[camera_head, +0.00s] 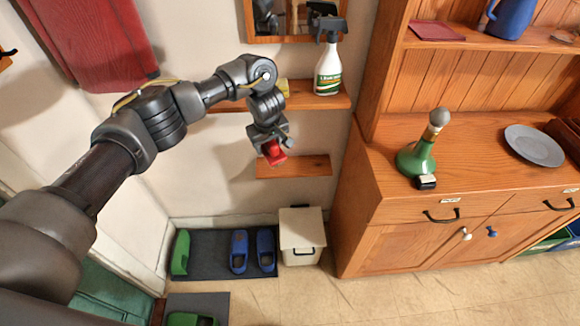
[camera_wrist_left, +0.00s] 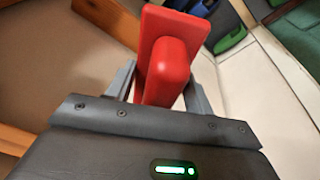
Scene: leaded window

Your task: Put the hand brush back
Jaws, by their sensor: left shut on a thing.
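The red hand brush (camera_head: 273,152) is held by my left gripper (camera_head: 270,146), in front of the wall and just above the lower small wooden shelf (camera_head: 310,166). In the left wrist view the red brush (camera_wrist_left: 168,70) sits between the two fingers of the gripper (camera_wrist_left: 165,85). From these views I cannot tell whether the brush touches the shelf. My right gripper is not in view.
An upper shelf (camera_head: 318,95) holds a white spray bottle (camera_head: 328,70) and a yellowish item. A wooden cabinet (camera_head: 400,215) with a green bottle (camera_head: 416,158) stands to the right.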

